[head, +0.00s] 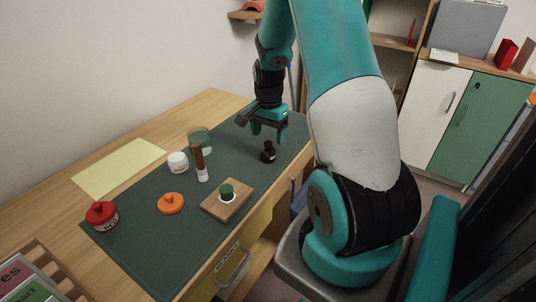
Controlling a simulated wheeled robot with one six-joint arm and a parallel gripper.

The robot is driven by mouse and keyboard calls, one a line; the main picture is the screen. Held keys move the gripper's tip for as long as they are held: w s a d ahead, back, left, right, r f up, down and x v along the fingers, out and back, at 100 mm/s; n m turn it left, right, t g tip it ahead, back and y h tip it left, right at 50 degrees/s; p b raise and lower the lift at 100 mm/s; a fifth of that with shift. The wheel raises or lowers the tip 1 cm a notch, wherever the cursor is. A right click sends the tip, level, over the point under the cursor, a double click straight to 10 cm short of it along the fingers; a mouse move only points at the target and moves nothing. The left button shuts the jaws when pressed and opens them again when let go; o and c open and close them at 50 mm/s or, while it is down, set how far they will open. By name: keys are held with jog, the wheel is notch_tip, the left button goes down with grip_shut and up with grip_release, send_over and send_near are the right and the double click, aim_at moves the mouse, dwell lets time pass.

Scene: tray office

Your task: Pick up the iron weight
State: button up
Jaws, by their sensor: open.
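A small dark object (268,153) with a narrower top stands upright on the dark green mat (140,240), near the mat's right edge. It looks most like the iron weight, but it is too small to tell for sure. My gripper (268,133) is above and close to it, pointing down, with its teal fingers apart and nothing seen between them. I cannot tell whether the fingertips are level with the object's top.
Yellow paper (118,166) lies behind.

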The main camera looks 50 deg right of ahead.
aim_at(268, 150)
jog(key=f, duration=0.6)
jog(key=shift+s+a+f, duration=0.15)
jog(key=shift+a+f, duration=0.15)
jog(key=shift+a, duration=0.05)
jog(key=shift+c, duration=0.2)
jog(key=c, duration=1.1)
jog(key=shift+c, duration=0.8)
jog(key=shift+r, duration=0.15)
